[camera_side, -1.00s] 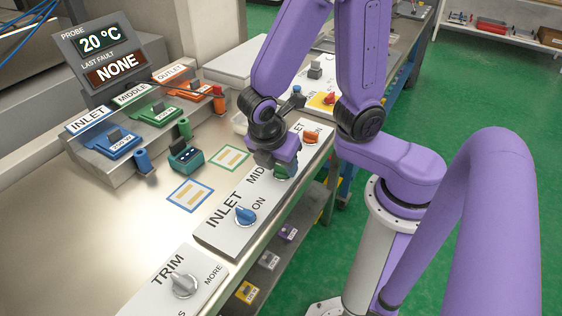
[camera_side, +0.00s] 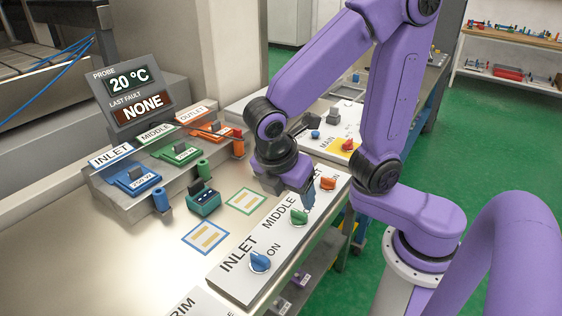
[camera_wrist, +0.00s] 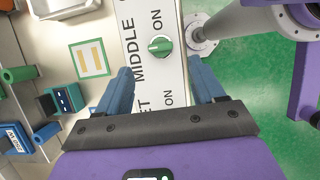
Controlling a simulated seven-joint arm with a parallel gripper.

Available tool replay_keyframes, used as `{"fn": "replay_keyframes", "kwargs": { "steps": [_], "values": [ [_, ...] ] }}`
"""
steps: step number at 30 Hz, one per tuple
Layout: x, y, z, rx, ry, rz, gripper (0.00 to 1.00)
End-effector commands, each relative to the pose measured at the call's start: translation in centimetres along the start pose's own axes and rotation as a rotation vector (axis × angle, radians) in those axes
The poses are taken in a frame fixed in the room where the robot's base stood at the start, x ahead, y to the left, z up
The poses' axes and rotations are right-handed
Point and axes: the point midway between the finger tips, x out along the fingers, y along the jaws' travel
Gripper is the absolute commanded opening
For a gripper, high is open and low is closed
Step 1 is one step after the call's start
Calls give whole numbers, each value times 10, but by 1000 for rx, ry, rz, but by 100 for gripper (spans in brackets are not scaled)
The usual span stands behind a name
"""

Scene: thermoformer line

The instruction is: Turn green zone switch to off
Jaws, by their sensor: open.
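The green zone switch (camera_side: 299,217) is a round green knob on the long white panel (camera_side: 237,287), next to the word MIDDLE. It also shows in the wrist view (camera_wrist: 159,46), where its pale pointer mark runs across the picture and an ON label sits just above it. My gripper (camera_side: 309,198) hangs close over the green knob in the side view, apart from or touching it I cannot tell. In the wrist view my gripper (camera_wrist: 164,77) has its two blue fingers wide apart, with nothing between them, and the knob lies beyond the tips.
On the same panel are a blue INLET knob (camera_side: 260,261) and an orange knob (camera_side: 328,183) on either side. A yellow-marked MAIN switch (camera_side: 346,147) stands behind. Coloured modules and a display (camera_side: 128,92) are at left.

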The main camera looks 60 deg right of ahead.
Motion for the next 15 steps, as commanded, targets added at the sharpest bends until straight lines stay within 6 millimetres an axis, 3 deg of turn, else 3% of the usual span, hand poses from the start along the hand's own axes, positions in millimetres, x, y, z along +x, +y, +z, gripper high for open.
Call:
{"fn": "replay_keyframes", "kwargs": {
  "steps": [9, 15],
  "values": [
    [-66, 0, -1, -1, 4, 3, 68],
    [-90, 0, 0, -1, 1, 0, 68]
  ]
}}
